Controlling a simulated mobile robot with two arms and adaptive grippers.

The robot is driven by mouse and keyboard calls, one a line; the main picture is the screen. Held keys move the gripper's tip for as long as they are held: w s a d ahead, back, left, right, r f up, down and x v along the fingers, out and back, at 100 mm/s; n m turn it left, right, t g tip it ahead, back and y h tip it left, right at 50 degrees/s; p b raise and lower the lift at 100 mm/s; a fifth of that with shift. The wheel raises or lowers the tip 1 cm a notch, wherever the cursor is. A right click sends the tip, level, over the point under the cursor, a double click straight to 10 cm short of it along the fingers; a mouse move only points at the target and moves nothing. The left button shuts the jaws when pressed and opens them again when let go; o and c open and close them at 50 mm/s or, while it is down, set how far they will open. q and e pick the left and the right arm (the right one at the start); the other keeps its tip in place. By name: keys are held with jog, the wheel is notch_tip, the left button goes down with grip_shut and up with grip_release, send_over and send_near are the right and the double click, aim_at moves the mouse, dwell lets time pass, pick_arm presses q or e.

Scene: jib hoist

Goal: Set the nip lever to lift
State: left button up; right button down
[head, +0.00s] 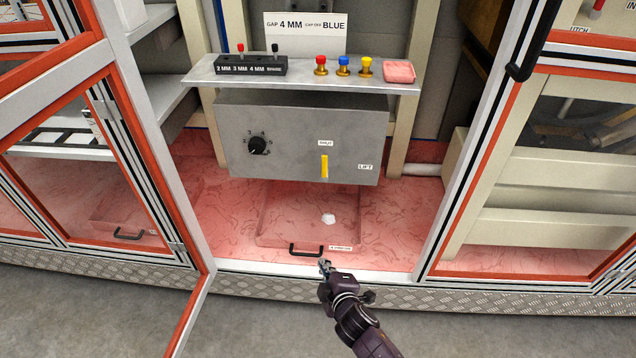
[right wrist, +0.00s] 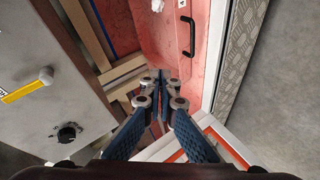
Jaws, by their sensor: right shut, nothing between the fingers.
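The nip lever (head: 324,167) is a yellow bar on the front of a grey box (head: 290,140). It stands upright just under the SHUT label (head: 325,143). In the right wrist view the yellow lever (right wrist: 24,90) shows at the left with a pale knob at one end. My right gripper (head: 325,264) is shut and empty, below the lever, near the handle of the tray under the box. Its fingertips (right wrist: 161,80) show together in the wrist view, apart from the lever. My left gripper is out of view.
A black dial (head: 258,145) is on the box's left. A shelf (head: 205,73) above holds red, blue and yellow knobbed pieces and a black gauge rack (head: 250,66). The tray handle (head: 306,249) juts out below. Framed doors (head: 180,150) flank the opening.

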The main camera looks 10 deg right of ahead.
aim_at(325, 165)
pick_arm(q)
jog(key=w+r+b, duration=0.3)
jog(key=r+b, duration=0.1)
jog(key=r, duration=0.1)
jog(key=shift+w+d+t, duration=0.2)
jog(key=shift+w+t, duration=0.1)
pick_arm(e)
jog(key=w+a+r+n+t, duration=0.1)
jog(key=w+r+n+t, duration=0.1)
jog(key=r, duration=0.8)
jog(key=w+r+n+t, duration=0.2)
jog(key=w+r, duration=0.3)
jog(key=r, duration=0.6)
jog(key=shift+w+a+t, duration=0.35)
jog(key=shift+t, duration=0.55)
jog(key=shift+w, duration=0.1)
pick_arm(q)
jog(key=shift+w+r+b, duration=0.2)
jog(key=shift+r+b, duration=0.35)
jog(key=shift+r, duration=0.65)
pick_arm(e)
jog(key=w+d, duration=0.3)
jog(key=w, duration=0.5)
jog(key=shift+w+d, duration=0.3)
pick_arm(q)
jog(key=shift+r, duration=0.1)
pick_arm(e)
jog(key=shift+f, duration=0.1)
